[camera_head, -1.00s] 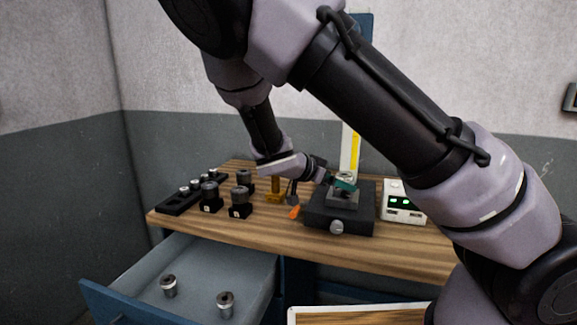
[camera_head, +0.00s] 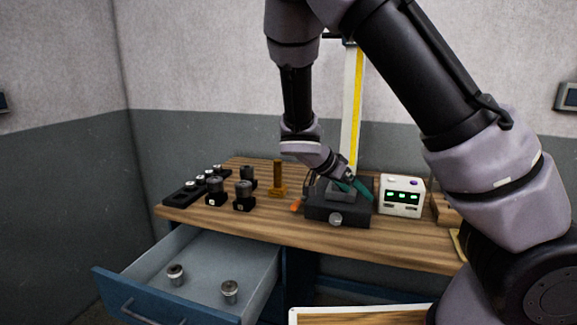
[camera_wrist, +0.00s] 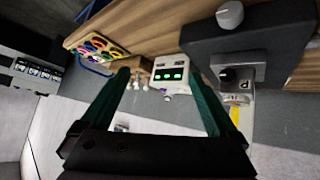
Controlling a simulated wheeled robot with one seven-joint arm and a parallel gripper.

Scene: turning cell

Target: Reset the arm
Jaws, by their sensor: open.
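My gripper (camera_head: 357,189) has green fingers and is at the right side of the dark measuring stand (camera_head: 322,211) on the wooden bench (camera_head: 290,230). In the wrist view my gripper (camera_wrist: 160,80) has its two fingers spread, with nothing between them. The white box with green displays (camera_wrist: 170,74) appears beyond the fingers there. My arm reaches in from the upper right and hides part of the stand and the column behind it.
The white display box (camera_head: 402,195) stands right of the stand. Black holders (camera_head: 215,190) and a brass post (camera_head: 279,178) stand to the left. An open blue drawer (camera_head: 150,305) with two metal parts juts out below. A white-edged tray (camera_head: 360,315) is at the front.

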